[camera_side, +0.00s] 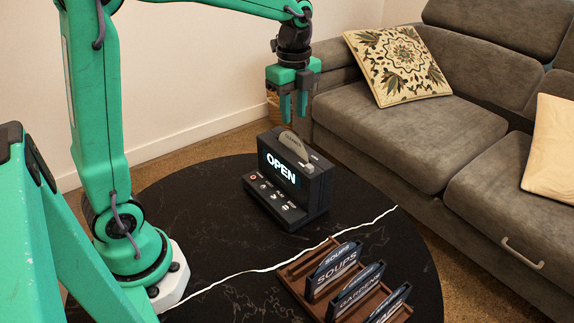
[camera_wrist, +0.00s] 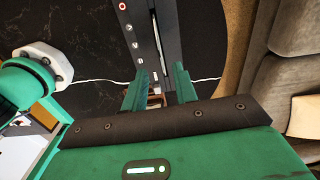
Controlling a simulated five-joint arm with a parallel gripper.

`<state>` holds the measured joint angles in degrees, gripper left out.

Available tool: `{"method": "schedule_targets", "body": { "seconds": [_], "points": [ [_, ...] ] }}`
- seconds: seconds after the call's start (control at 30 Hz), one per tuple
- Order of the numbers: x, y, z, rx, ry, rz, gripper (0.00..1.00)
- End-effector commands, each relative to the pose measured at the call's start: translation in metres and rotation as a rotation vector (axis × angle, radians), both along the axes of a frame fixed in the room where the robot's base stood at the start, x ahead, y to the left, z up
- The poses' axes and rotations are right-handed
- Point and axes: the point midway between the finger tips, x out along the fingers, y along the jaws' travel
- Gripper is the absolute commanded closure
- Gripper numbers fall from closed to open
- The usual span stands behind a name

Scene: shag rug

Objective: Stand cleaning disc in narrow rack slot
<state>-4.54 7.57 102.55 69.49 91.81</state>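A black player box (camera_side: 293,182) with a lit "OPEN" display stands on the round dark table. A grey rounded disc (camera_side: 294,146) stands on edge in the top of the box, its lower part hidden; I take it for the cleaning disc. My gripper (camera_side: 293,118) hangs just above the disc, fingers pointing down, apart and empty. In the wrist view the box (camera_wrist: 143,35) lies beyond my open fingers (camera_wrist: 160,85). A brown wooden rack (camera_side: 297,277) at the front right holds several upright dark cards, one reading "SOUPS" (camera_side: 334,268).
A grey sofa (camera_side: 400,130) with patterned cushion (camera_side: 398,65) runs along the right beyond the table (camera_side: 190,190). A thin white line (camera_side: 240,274) crosses the tabletop between box and rack. The tabletop left of the box is clear.

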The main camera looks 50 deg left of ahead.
Motion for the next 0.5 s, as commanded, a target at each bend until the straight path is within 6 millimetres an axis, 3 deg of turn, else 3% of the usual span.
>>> {"method": "schedule_targets", "body": {
  "seconds": [0.27, 0.5],
  "points": [
    [0.003, 0.001, -0.004, 0.000, 0.008, -0.026, 0.71],
    [0.002, 0.001, -0.021, 0.000, 0.010, -0.025, 0.71]
  ]
}}
